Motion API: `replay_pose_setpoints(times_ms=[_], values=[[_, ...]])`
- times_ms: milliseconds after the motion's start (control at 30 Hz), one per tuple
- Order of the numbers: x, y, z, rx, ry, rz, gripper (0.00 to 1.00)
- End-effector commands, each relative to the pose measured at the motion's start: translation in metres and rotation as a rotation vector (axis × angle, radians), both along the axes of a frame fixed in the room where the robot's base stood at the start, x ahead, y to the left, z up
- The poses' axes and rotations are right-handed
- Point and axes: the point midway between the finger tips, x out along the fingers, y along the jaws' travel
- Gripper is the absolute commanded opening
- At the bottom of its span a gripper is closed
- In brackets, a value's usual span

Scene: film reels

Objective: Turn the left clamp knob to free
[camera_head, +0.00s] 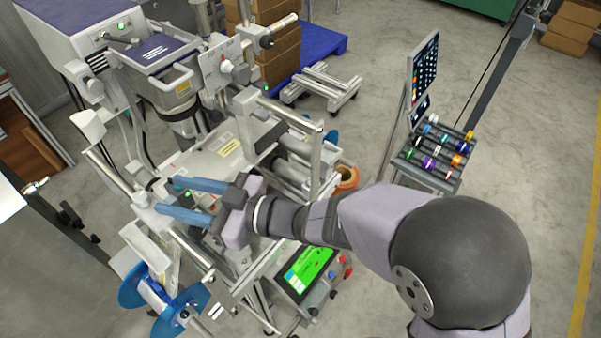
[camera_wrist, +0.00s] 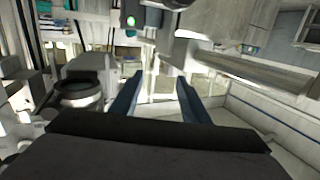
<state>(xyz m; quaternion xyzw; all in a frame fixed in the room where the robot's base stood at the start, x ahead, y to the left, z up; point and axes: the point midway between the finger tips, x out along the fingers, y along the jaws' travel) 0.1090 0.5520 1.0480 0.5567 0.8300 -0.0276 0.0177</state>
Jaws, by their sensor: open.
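My gripper (camera_head: 167,195) is open, with two blue fingers spread apart and pointing left over the front left of the machine (camera_head: 230,150). A small pale and dark fitting (camera_head: 141,198) lies just beyond the fingertips; I cannot tell for sure whether it is the left clamp knob. Nothing is seen between the fingers. In the wrist view the two blue fingers (camera_wrist: 160,80) reach forward with a gap between them. Pale machine parts stand beyond, and no knob is clear there.
A blue film reel (camera_head: 135,287) hangs at the machine's front left. A white panel with a round knob (camera_head: 225,67) stands at the back. A green-lit screen (camera_head: 308,268) is below my arm. A rack of coloured spools (camera_head: 437,150) stands right, with open floor beyond it.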

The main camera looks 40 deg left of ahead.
Motion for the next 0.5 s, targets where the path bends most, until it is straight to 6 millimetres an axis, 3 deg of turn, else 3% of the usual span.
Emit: replay_pose_setpoints(times_ms=[233,500], values=[[0.044,0.002,0.004,-0.165,0.020,-0.187,0.42],[0.090,-0.013,0.003,-0.335,0.073,-0.397,0.42]])
